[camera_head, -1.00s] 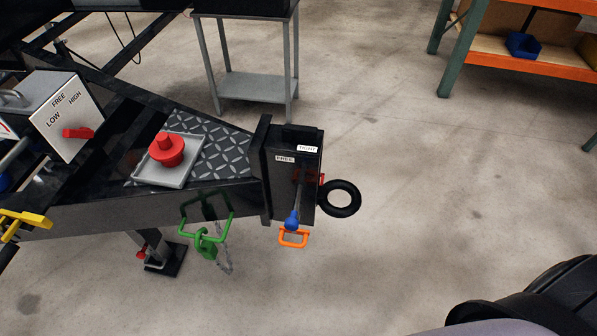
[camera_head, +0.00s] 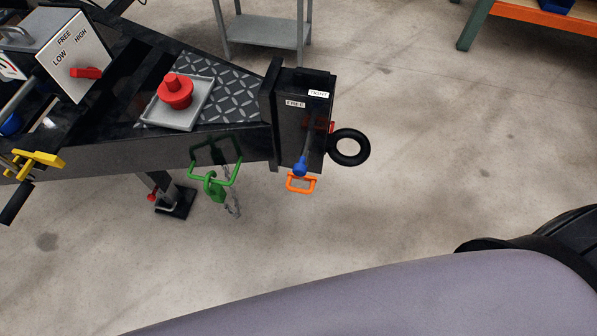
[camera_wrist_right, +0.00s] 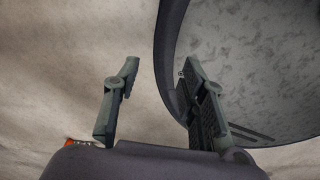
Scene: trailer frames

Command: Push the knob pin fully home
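I cannot tell for certain which part is the knob pin. A blue ball knob (camera_head: 300,168) sits on a thin rod at the front of the black coupling block (camera_head: 291,125), above an orange loop handle (camera_head: 301,185). A red stepped knob (camera_head: 175,92) stands on a grey square plate (camera_head: 163,113) on the frame. Neither gripper touches these parts in the head view. My left gripper is not in view.
A black ring (camera_head: 349,147) sticks out right of the block. A green handle with chain (camera_head: 213,183) hangs under the frame. A yellow handle (camera_head: 33,160) is at the left edge. My grey arm fills the lower right. Floor right of the ring is clear.

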